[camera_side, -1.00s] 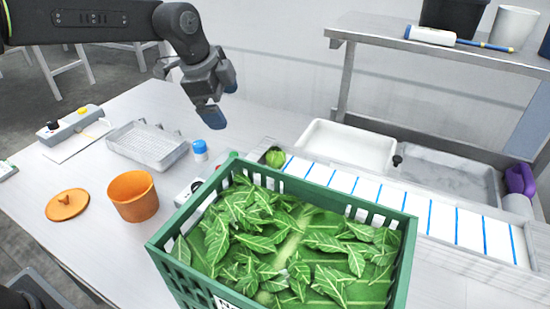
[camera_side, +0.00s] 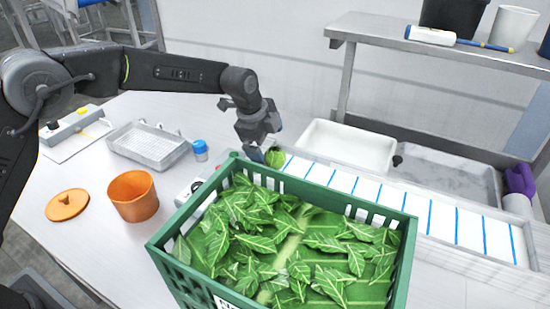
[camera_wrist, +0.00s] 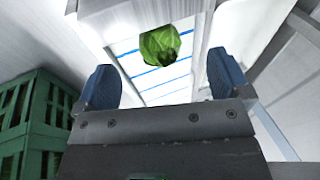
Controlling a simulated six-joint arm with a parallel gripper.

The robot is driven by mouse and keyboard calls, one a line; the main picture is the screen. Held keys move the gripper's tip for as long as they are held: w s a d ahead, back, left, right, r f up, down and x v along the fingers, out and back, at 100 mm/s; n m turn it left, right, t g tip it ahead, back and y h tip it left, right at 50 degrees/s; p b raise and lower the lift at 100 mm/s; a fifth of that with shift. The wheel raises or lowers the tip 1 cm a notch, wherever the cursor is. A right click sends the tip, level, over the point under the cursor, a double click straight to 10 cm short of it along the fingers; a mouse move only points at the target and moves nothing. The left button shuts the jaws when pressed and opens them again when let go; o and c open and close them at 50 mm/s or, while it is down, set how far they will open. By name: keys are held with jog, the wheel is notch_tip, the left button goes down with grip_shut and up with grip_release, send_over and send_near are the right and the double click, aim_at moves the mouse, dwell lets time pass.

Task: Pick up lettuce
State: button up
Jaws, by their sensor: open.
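A round green lettuce (camera_side: 274,157) lies at the near-left end of the white conveyor with blue stripes, just behind the green crate. In the wrist view the lettuce (camera_wrist: 160,46) shows ahead, centred between the two blue fingertips and beyond them. My gripper (camera_side: 264,154) is right beside and slightly above the lettuce in the side view. In the wrist view my gripper (camera_wrist: 163,84) is open, with its fingers wide apart and nothing between them. The crate's rim and the fingers hide part of the lettuce in the side view.
The green crate (camera_side: 160,262), full of loose leaves, stands close in front. The striped conveyor (camera_side: 440,215) runs to the right. A white tub (camera_side: 350,145) lies behind it. A wire tray (camera_side: 147,148), blue-capped jar (camera_side: 200,150) and orange pot (camera_side: 133,197) stand on the left.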

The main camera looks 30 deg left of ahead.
aim_at(273, 150)
jog(key=x, duration=0.2)
jog(key=d+x, duration=0.1)
jog(key=x, duration=0.2)
jog(key=shift+s, duration=0.15)
jog(key=c, duration=1)
